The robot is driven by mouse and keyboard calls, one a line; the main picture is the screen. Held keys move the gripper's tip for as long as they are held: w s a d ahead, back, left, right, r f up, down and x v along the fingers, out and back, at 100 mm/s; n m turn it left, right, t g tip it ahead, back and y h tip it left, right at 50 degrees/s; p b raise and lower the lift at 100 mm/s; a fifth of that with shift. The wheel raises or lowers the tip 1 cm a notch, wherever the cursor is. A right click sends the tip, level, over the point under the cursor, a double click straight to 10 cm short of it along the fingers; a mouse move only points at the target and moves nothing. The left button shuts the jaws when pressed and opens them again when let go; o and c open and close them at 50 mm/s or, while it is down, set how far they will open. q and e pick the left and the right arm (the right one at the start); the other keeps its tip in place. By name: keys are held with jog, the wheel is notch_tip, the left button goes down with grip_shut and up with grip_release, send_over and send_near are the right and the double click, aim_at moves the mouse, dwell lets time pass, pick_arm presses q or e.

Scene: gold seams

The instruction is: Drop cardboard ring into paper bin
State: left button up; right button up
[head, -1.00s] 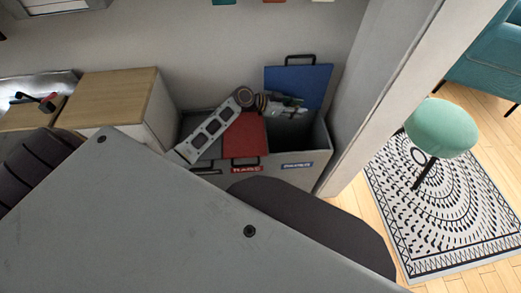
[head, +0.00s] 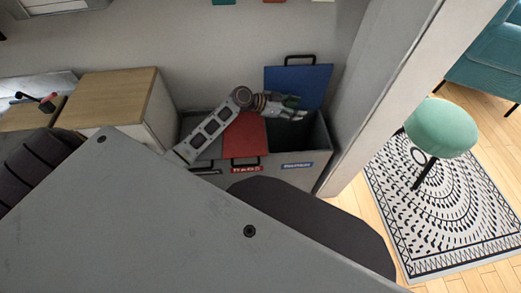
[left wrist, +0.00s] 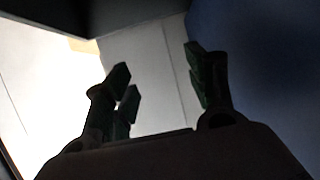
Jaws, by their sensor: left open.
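The bin with the raised blue lid (head: 300,84) is the right compartment of a grey bin unit (head: 300,186) by the wall. Its opening (head: 302,130) is dark inside, and a blue label (head: 297,165) on its front is too small to read surely. My left gripper (head: 297,104) is over the back of this opening, in front of the blue lid. In the left wrist view its fingers (left wrist: 163,88) stand apart with nothing between them. I see no cardboard ring in either view. My right gripper is not in view.
A shut red lid (head: 245,137) with a red label covers the compartment to the left. A wooden-topped cabinet (head: 108,96) stands further left. A pale wall end (head: 385,90) rises close to the bin's right. A green stool (head: 440,127) stands on a patterned rug (head: 455,210).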

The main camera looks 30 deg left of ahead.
pick_arm(q)
jog(key=v, duration=1.1)
jog(key=shift+s+a, duration=0.15)
jog(key=shift+s, duration=0.05)
jog(key=shift+r, duration=0.1)
dwell(0.4)
jog(key=shift+s, duration=0.1)
dwell(0.3)
